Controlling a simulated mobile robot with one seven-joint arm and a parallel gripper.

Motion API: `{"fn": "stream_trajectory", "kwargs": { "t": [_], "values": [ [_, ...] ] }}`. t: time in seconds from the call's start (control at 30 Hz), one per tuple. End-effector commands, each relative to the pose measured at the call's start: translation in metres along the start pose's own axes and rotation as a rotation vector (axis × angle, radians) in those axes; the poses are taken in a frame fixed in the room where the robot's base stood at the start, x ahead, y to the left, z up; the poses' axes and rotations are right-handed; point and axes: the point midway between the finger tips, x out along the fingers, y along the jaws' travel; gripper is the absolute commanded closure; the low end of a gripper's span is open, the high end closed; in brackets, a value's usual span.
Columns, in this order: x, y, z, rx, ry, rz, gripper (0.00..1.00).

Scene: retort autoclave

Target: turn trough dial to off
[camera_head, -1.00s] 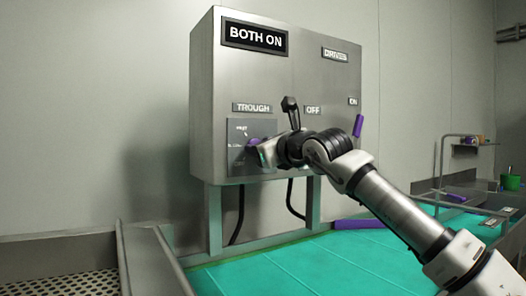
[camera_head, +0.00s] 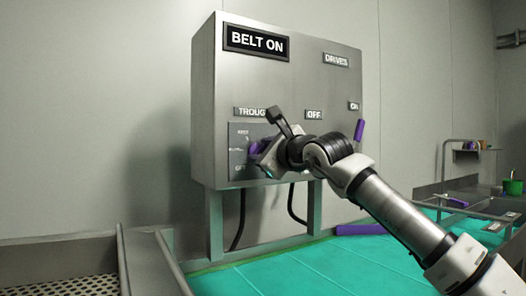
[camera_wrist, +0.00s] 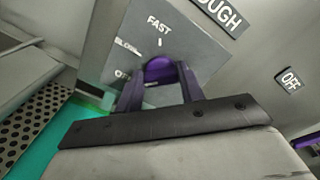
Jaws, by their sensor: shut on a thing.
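The trough dial is a purple knob on a grey plate (camera_head: 238,134) at the lower left of a steel control box. The plate carries FAST, SLOW and a partly hidden OFF mark. In the wrist view, the dial (camera_wrist: 158,69) sits between my two fingers, which are shut on it from either side. In the head view, my gripper (camera_head: 257,149) covers most of the dial, so I cannot tell exactly where it points. The display (camera_head: 256,41) at the box's upper left reads BELT ON.
A purple drives lever (camera_head: 359,130) stands right of the dial, below an ON label (camera_head: 354,106). An OFF label (camera_head: 314,114) is left of it. A green belt (camera_head: 300,268) lies below the box. A perforated metal surface (camera_head: 60,287) is at lower left.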

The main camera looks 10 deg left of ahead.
Motion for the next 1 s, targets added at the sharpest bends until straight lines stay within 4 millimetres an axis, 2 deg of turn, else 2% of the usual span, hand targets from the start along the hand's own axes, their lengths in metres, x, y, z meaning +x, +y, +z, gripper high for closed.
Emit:
{"fn": "stream_trajectory", "kwargs": {
  "t": [0.23,0.27,0.43,0.77,0.87,1.0],
  "values": [
    [0.000,0.000,0.000,-0.003,0.001,0.000,0.85],
    [0.000,0.000,0.000,-0.003,0.001,0.000,0.61],
    [0.000,0.000,0.000,-0.002,0.000,0.000,0.40],
    [-0.004,0.000,-0.001,-0.001,0.001,-0.001,0.40],
    [-0.014,0.001,-0.002,-0.001,0.000,-0.002,0.40],
    [-0.042,0.002,-0.004,-0.001,0.001,-0.003,0.40]
  ]
}}
